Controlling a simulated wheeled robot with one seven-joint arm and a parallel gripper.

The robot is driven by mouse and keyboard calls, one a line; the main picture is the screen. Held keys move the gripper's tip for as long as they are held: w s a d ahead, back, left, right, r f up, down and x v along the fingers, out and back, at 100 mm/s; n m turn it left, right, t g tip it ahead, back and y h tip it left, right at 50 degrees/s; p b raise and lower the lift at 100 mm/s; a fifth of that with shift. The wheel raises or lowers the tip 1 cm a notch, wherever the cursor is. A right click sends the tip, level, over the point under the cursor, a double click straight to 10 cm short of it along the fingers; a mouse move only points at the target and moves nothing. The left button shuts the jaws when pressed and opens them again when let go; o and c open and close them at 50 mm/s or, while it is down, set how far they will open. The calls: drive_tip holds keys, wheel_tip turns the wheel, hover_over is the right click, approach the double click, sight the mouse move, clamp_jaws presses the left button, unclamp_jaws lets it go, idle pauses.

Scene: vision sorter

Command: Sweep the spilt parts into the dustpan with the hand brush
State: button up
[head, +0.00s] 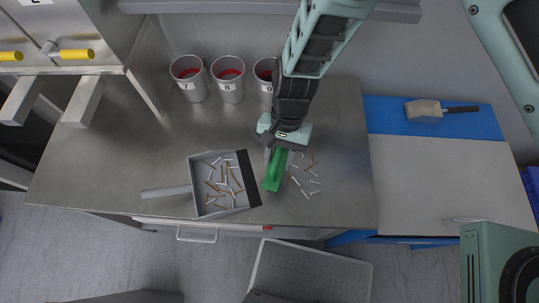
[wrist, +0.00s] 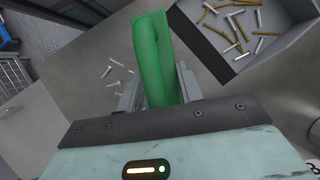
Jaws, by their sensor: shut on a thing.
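The hand brush (head: 274,170) is green and is held in my gripper (head: 280,150), which is shut on it. The brush also fills the middle of the wrist view (wrist: 157,60), between the fingers. The dustpan (head: 190,170) is grey with a dark lip and lies just left of the brush, its handle pointing left. Several parts, silver and brass-coloured screws, lie inside the pan (head: 222,185). Several loose spilt parts (head: 307,180) lie on the steel table right of the brush. Some loose parts also show left of the brush in the wrist view (wrist: 121,75). I cannot tell whether the bristles touch the table.
Three grey cups with red insides (head: 228,90) stand at the back of the steel table (head: 110,150). A blue mat (head: 385,117) with a scoop-like tool (head: 424,111) lies on the right. Table space left of the pan is clear.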

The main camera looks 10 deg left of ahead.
drive_tip(key=w+d+f+b, duration=0.1)
drive_tip(key=d, duration=0.4)
drive_tip(key=w+d+f+b, duration=0.1)
drive_tip(key=w+d, duration=0.1)
drive_tip(key=d, duration=0.4)
drive_tip(key=w+d+b, duration=0.1)
drive_tip(key=w+d, duration=0.1)
drive_tip(key=d, duration=0.3)
drive_tip(key=shift+d+f+b, duration=0.15)
drive_tip(key=shift+f+b, duration=0.75)
drive_tip(key=shift+f, duration=0.25)
drive_tip(key=shift+s+a+f, duration=0.1)
drive_tip(key=shift+s+a, duration=0.15)
drive_tip(key=shift+a, duration=0.4)
drive_tip(key=shift+s+a, duration=0.2)
drive_tip(key=shift+a, duration=0.4)
drive_tip(key=shift+s+a+p, duration=0.2)
drive_tip(key=shift+s+a, duration=0.6)
drive_tip(key=shift+a, duration=2)
drive_tip(key=shift+s+a+p, duration=0.15)
drive_tip(key=shift+s+a, duration=0.7)
drive_tip(key=shift+a, duration=1.9)
drive_tip(key=shift+s+a+p, duration=0.2)
drive_tip(key=shift+s+a, duration=0.6)
drive_tip(key=shift+a, duration=2)
wheel_tip(320, 180, up, 7)
drive_tip(key=p, duration=0.4)
drive_tip(key=shift+f+p, duration=0.2)
drive_tip(key=shift+p, duration=0.2)
drive_tip(key=shift+w+d, duration=0.1)
